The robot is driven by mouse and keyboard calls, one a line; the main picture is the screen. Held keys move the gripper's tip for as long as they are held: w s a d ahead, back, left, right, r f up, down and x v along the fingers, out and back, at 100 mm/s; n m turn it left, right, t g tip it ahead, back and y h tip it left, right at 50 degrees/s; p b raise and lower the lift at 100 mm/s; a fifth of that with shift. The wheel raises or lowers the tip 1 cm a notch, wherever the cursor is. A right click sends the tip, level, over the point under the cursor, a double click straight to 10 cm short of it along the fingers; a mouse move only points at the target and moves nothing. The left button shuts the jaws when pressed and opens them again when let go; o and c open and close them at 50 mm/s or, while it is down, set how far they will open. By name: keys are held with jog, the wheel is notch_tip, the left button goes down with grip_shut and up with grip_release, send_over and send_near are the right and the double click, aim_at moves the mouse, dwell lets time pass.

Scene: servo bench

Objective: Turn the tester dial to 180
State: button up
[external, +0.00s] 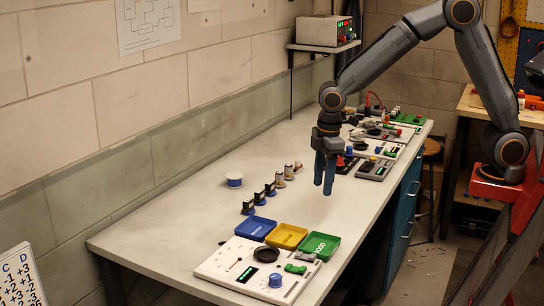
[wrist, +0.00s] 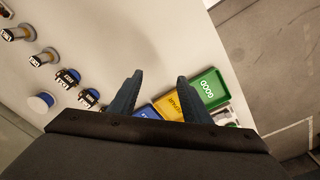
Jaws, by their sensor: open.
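The tester is a pale panel (external: 215,262) at the near end of the bench in the external view. It carries a blue round knob (external: 275,280), which looks like the dial, beside a small green-lit display (external: 248,274). A dark round piece (external: 267,254) and a green part (external: 295,269) are also on it. The dial's marks are too small to read. My gripper (external: 323,188) is open and empty, pointing down above the bench, beyond the trays and apart from the tester. In the wrist view my gripper (wrist: 158,92) shows spread fingers; the dial is hidden there.
Blue (external: 255,228), yellow (external: 287,236) and green (external: 320,246) trays stand just behind the tester. Several small servos (external: 270,188) line the bench, with a white-and-blue round item (external: 234,180) near the wall. More panels (external: 376,168) sit farther back.

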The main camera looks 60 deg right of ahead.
jog(key=w+a+n, duration=0.2)
jog(key=a+n, duration=0.5)
jog(key=a, duration=1.4)
jog(key=n+b, duration=0.1)
jog(key=n, duration=0.3)
send_over(275, 276)
jog(key=shift+w+d+f+g, duration=0.1)
jog(key=shift+d+f+g, duration=0.2)
jog(key=shift+d+f, duration=0.05)
jog(key=shift+a+f+n, duration=0.1)
jog(key=shift+a+n, duration=0.2)
jog(key=shift+s+f, duration=0.2)
jog(key=shift+f, duration=0.15)
jog(key=shift+w+f+p, duration=0.1)
jog(key=shift+f+p, duration=0.9)
jog(key=shift+f, duration=2.4)
jog(key=c, duration=1)
